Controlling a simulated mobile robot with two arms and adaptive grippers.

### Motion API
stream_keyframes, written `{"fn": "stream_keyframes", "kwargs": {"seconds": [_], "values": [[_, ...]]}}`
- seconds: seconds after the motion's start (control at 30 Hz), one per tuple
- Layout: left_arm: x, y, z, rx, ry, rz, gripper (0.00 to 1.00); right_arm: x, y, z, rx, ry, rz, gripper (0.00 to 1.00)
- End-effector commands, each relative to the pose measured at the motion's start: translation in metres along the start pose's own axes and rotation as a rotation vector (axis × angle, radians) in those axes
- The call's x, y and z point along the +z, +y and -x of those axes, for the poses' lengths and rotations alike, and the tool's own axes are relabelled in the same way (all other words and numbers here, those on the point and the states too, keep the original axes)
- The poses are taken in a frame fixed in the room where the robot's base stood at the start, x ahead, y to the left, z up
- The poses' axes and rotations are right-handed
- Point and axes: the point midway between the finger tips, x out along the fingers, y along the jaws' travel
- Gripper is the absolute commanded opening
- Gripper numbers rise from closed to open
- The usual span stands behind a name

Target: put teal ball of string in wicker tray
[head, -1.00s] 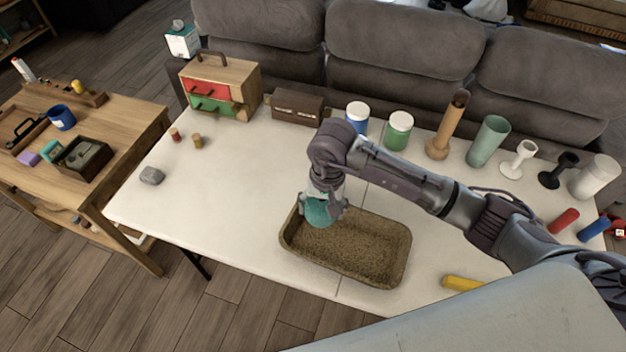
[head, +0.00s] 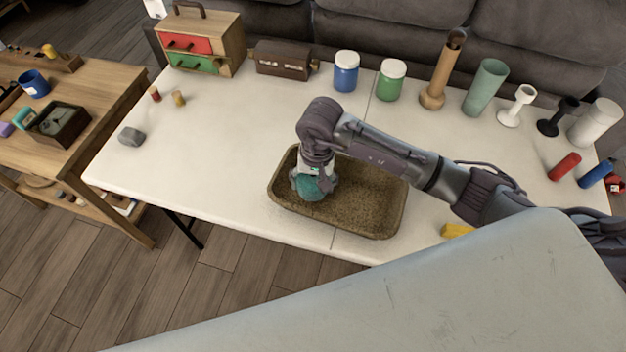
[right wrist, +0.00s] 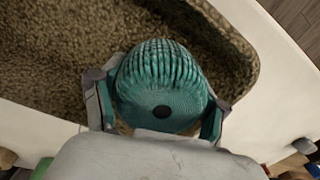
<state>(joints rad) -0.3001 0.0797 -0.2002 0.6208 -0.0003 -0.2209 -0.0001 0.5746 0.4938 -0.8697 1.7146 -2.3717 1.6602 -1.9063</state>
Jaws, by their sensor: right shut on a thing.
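The teal ball of string (head: 309,188) is held in my right gripper (head: 313,186), over the left part of the wicker tray. In the right wrist view the ball (right wrist: 160,85) sits between the two fingers of the gripper (right wrist: 155,105), with tray floor behind it. The wicker tray (head: 375,231) is a brown, woven, rectangular tray on the white table. I cannot tell whether the ball touches the tray's floor. My left gripper is not in view.
Blue (head: 346,72) and green (head: 390,80) jars, a drawer box (head: 200,42) and a brown box (head: 283,60) stand along the back. A yellow cylinder (head: 457,231) lies right of the tray.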

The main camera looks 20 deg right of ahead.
Motion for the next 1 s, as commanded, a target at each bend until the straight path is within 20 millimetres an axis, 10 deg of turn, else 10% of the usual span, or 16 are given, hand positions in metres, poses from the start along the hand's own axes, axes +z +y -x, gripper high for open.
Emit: {"fn": "stream_keyframes", "kwargs": {"seconds": [0.37, 0.4, 0.53, 1.0], "values": [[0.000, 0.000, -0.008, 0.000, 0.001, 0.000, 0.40, 0.000, 0.001, -0.008, 0.000, 0.000, 0.000, 0.36], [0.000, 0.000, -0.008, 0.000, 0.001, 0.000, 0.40, 0.000, 0.001, -0.008, 0.000, 0.000, 0.000, 0.77], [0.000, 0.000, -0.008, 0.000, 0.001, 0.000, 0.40, 0.000, 0.001, -0.008, 0.000, 0.000, 0.000, 0.98], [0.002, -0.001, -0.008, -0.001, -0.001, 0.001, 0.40, -0.001, 0.001, 0.002, -0.001, 0.003, 0.000, 1.00]]}}
